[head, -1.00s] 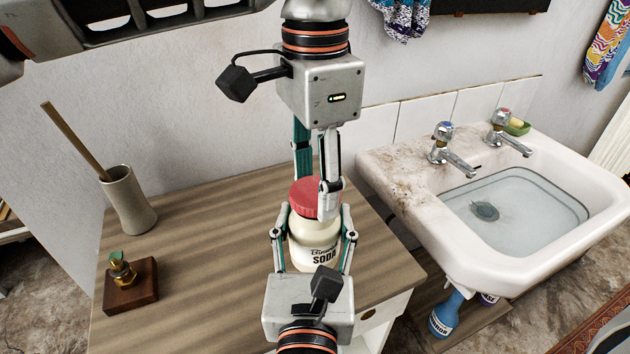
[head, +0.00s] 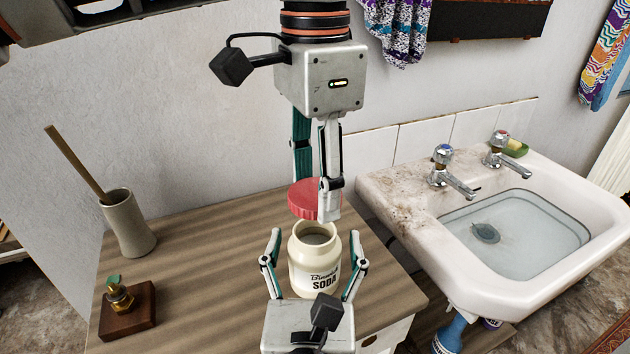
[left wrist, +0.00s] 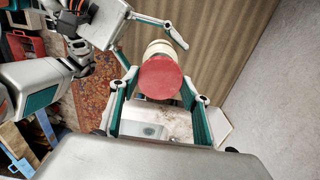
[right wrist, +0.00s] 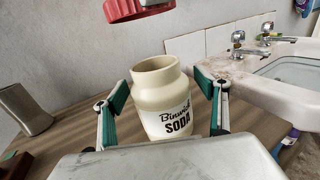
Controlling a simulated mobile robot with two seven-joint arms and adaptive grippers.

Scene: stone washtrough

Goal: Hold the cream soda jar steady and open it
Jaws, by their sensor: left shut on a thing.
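The cream soda jar (head: 313,265) stands upright and uncapped on the wooden counter; its open mouth shows in the right wrist view (right wrist: 160,95). My left gripper (head: 315,207) is above it, shut on the red lid (head: 303,198), which is clear of the rim. The lid also shows in the left wrist view (left wrist: 160,77), hiding part of the jar. My right gripper (head: 313,258) is low, with one finger on each side of the jar. Its fingers are open, with gaps between them and the jar.
The wooden counter (head: 205,260) has free room left of the jar. A brush holder (head: 128,225) and a small wooden block with a brass fitting (head: 127,312) stand there. A sink with water (head: 400,195) is at the right, a wall behind.

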